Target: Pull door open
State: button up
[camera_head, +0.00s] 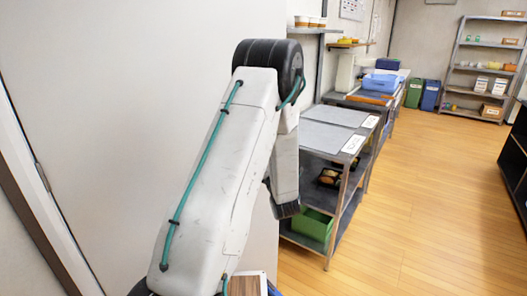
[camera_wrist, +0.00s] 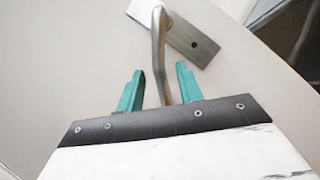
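The door is a large pale panel (camera_head: 130,70) filling the left side of the head view. In the wrist view its surface (camera_wrist: 60,60) lies behind the metal lever handle (camera_wrist: 158,50), which is mounted on a brushed metal plate (camera_wrist: 193,38). My gripper (camera_wrist: 158,82) has two teal fingers, spread apart, one on each side of the handle's bar. There are visible gaps between the bar and the fingers. In the head view my arm hides the handle and the gripper's fingertips.
To the right of my arm stands a grey shelf table (camera_head: 325,137) with a green bin (camera_head: 312,226) low down. Wooden floor (camera_head: 420,220) is clear to the right. A metal rack (camera_head: 456,60) stands at the back and a dark shelf (camera_head: 516,160) at the right edge.

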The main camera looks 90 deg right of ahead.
jog(key=shift+v, duration=2.05)
